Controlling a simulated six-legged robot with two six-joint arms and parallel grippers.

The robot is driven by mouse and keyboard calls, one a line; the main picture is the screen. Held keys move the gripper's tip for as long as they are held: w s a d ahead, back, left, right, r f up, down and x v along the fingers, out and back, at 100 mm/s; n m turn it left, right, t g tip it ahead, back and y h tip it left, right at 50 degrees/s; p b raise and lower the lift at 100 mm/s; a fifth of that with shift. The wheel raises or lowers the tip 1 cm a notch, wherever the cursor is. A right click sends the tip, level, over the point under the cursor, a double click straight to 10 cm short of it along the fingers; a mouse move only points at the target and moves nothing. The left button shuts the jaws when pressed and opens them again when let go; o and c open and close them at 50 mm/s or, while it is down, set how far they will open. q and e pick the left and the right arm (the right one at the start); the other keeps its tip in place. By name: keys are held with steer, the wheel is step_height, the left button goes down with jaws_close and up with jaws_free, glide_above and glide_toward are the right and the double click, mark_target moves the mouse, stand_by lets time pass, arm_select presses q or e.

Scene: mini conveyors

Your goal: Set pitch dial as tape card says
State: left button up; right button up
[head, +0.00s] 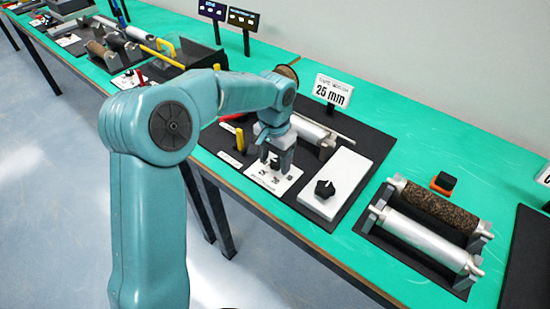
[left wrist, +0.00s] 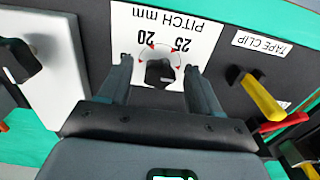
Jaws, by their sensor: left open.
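The tape card (head: 333,91) stands behind the black work mat and reads 25 mm in large print. The pitch dial (left wrist: 160,74) is a small black knob on a white plate (left wrist: 191,20) marked PITCH mm, 20 and 25, with red marks around the knob. The print is upside down in the left wrist view. I cannot tell which number the knob points at. My left gripper (left wrist: 158,68) is open, with one finger on each side of the knob; contact is unclear. In the head view, my left gripper (head: 276,158) is over the plate (head: 270,184) and partly hides the dial.
A white block (head: 343,172) with another black knob (head: 324,189) stands right of the dial. A yellow handle (left wrist: 262,98) and a red handle (left wrist: 285,122) are close by, near a TAPE CLIP label. A roller conveyor (head: 430,238) lies farther right.

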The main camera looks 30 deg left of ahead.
arm_select(q)
steer(key=shift+w+f, duration=0.15)
steer(key=c, duration=1.1)
steer(key=shift+o, duration=0.3)
steer(key=n, duration=0.5)
steer(key=shift+d+n, duration=0.1)
steer(key=shift+n, duration=0.3)
steer(key=n, duration=0.5)
steer(key=shift+w+n+b, duration=0.1)
steer(key=shift+n+b, duration=0.25)
steer(key=shift+n, duration=0.05)
steer(key=o, duration=1)
steer(key=shift+d, duration=0.1)
